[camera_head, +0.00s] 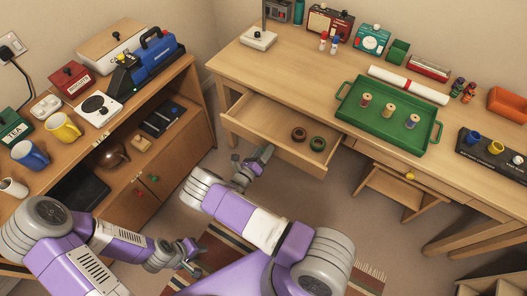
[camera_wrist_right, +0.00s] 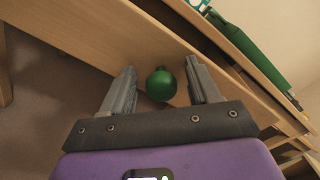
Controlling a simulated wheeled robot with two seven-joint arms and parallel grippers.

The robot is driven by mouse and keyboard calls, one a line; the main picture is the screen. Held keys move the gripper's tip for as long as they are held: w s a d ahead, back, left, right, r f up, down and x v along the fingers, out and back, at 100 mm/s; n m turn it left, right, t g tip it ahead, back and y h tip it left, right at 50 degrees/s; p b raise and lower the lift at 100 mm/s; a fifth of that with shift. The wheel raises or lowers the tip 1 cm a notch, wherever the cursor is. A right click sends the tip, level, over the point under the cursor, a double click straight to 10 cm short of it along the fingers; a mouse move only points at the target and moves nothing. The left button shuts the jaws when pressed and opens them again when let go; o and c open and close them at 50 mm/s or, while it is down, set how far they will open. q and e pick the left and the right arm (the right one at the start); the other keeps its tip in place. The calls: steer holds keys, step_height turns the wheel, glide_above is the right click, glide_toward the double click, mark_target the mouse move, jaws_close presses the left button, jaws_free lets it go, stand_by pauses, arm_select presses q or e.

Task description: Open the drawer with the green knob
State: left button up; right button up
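The green knob (camera_wrist_right: 161,84) is on a wooden drawer front (camera_wrist_right: 110,50) in the right wrist view. My right gripper (camera_wrist_right: 163,82) is open, with one finger on each side of the knob and a gap visible at both sides. In the head view the desk's left drawer (camera_head: 262,112) stands pulled out, with two rings of tape inside. My right gripper (camera_head: 262,155) is at the front of this drawer, and its knob is hidden there. My left gripper (camera_head: 190,252) is low near the rug, empty; its fingers are too small to judge.
A second desk drawer has a yellow knob (camera_head: 410,176), above a wooden stool (camera_head: 395,195). A green tray (camera_head: 352,122) with spools stands on the desk (camera_head: 240,62). The left cabinet (camera_head: 190,150) carries mugs, boxes and a blue device. Open floor lies between cabinet and desk.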

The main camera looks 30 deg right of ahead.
steer(key=p+v, duration=0.1)
steer(key=v, duration=0.6)
steer(key=shift+a, duration=0.25)
steer(key=shift+s, duration=0.15)
